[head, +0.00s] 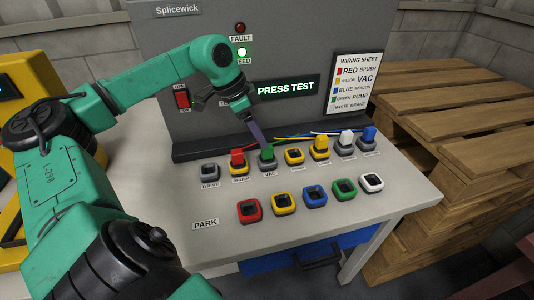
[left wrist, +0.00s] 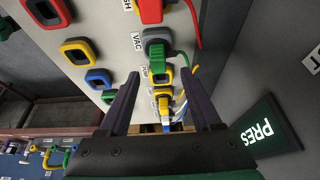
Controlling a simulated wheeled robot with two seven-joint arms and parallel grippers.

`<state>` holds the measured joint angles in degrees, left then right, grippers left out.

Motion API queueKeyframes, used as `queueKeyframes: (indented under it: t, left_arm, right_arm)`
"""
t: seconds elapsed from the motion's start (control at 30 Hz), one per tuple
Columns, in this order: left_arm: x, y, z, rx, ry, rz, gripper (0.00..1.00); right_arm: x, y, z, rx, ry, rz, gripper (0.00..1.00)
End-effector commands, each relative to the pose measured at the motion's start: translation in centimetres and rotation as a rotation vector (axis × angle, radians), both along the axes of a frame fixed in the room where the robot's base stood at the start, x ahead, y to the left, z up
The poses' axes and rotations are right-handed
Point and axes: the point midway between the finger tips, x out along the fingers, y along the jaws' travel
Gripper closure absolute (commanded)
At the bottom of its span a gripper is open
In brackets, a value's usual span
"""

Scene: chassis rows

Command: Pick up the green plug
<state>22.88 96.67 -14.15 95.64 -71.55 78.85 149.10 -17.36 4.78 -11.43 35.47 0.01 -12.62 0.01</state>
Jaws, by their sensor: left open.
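The green plug (head: 267,152) sits in the grey VAC socket (head: 268,166) on the bench's back row, with a green cable running from it. It also shows in the left wrist view (left wrist: 157,56), upper middle. My left gripper (head: 258,140) is just above and behind the green plug in the head view. In the left wrist view my left gripper (left wrist: 163,78) is open, its two dark fingers apart, with the plug between and beyond the tips. I cannot tell whether a finger touches it. My right gripper is not in view.
The red plug (head: 237,157) stands to the left in BRUSH. Yellow (head: 320,143), white (head: 346,138) and blue (head: 369,134) plugs stand to the right. The PARK row has coloured empty sockets, including a green one (head: 344,189). The console panel (head: 200,120) rises behind. Wooden pallets (head: 450,120) stand right.

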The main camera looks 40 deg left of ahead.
Motion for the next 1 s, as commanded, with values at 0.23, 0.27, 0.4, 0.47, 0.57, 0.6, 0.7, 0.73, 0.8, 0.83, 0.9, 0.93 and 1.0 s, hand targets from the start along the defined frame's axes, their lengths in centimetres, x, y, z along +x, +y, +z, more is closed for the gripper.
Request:
queueKeyframes:
  t: [0.23, 0.27, 0.4, 0.47, 0.57, 0.6, 0.7, 0.73, 0.8, 0.83, 0.9, 0.93, 1.0]
  left_arm:
    - [0.9, -1.0, -3.5, -0.005, 0.001, -0.003, 0.35]
    - [1.1, -1.1, -4.1, -0.004, 0.001, -0.004, 0.35]
    - [1.7, -1.5, -5.7, -0.003, -0.001, -0.003, 0.35]
    - [1.7, -1.5, -5.9, -0.001, -0.002, -0.002, 0.35]
    - [1.7, -1.4, -5.9, -0.001, -0.002, -0.002, 0.35]
    - [1.7, -1.4, -5.9, -0.001, -0.002, -0.002, 0.39]
    - [1.7, -1.4, -5.9, -0.001, -0.002, -0.002, 0.77]
    - [1.7, -1.4, -5.9, -0.001, -0.002, -0.002, 0.89]
    - [1.7, -1.4, -5.9, -0.001, -0.001, -0.002, 1.0]
    - [1.7, -1.4, -5.9, -0.001, -0.001, -0.002, 1.0]
    - [1.7, -1.4, -5.9, 0.0, 0.0, -0.002, 1.0]
    - [1.7, -1.4, -5.9, 0.0, 0.0, -0.002, 1.0]
    - [1.7, -1.4, -5.9, 0.0, 0.0, -0.002, 1.0]
  right_arm:
    - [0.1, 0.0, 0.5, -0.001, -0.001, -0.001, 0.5]
    - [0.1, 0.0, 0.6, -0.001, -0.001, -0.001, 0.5]
    - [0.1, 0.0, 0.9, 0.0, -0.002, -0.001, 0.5]
    - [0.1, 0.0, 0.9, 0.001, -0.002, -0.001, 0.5]
    - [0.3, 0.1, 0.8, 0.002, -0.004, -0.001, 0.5]
    - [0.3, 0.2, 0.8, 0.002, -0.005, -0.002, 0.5]
    - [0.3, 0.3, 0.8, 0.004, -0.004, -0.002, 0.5]
    - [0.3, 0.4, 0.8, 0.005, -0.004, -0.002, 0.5]
    - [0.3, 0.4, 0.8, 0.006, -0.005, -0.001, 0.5]
    - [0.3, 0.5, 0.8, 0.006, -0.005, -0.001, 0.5]
    - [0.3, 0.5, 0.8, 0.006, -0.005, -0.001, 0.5]
    - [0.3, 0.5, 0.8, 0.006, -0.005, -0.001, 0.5]
    - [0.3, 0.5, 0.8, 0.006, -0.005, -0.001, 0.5]
